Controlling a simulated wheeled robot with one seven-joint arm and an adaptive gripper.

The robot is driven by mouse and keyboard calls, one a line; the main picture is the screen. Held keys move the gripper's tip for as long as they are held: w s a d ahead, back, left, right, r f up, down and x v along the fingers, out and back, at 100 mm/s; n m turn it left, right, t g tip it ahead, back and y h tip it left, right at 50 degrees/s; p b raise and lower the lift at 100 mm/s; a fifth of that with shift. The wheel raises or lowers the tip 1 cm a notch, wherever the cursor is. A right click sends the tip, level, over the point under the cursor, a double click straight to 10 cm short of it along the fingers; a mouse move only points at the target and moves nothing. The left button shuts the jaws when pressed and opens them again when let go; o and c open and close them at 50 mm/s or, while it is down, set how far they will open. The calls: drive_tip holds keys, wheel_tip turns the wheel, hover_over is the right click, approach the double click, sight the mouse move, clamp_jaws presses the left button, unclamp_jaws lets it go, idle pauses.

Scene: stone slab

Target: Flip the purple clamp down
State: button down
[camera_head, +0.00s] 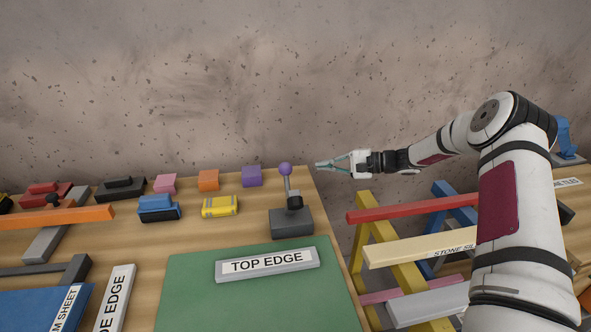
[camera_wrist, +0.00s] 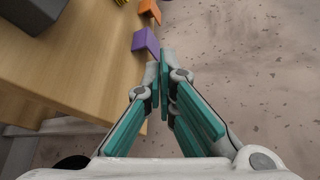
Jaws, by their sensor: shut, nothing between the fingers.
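The purple clamp (camera_head: 285,169) is a grey lever topped by a purple ball, standing upright on a dark grey base (camera_head: 291,222) near the right end of the wooden bench. My gripper (camera_head: 318,166) is to the right of the purple ball at about its height in the picture, pointing left, apart from it. In the wrist view its teal fingers (camera_wrist: 163,60) are shut with nothing held. The purple ball does not show in that view; a dark grey block at the top left corner may be the clamp base.
A purple block (camera_head: 251,176) sits at the bench's back edge and shows near my fingertips in the wrist view (camera_wrist: 147,41). Orange (camera_head: 208,180) and pink blocks stand left of it. A TOP EDGE bar (camera_head: 268,277) lies on the green mat. Colored trestles (camera_head: 412,212) stand right of the bench.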

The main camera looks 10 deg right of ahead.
sight(289, 186)
drive_tip(key=shift+w+d+f, duration=0.15)
drive_tip(key=shift+d+f, duration=0.1)
drive_tip(key=shift+a, duration=0.1)
drive_tip(key=w+a+p, duration=0.1)
drive_tip(key=a+p, duration=0.2)
drive_tip(key=a, duration=0.6)
drive_tip(key=shift+f, duration=0.15)
drive_tip(key=shift+a, duration=0.1)
idle(0.5)
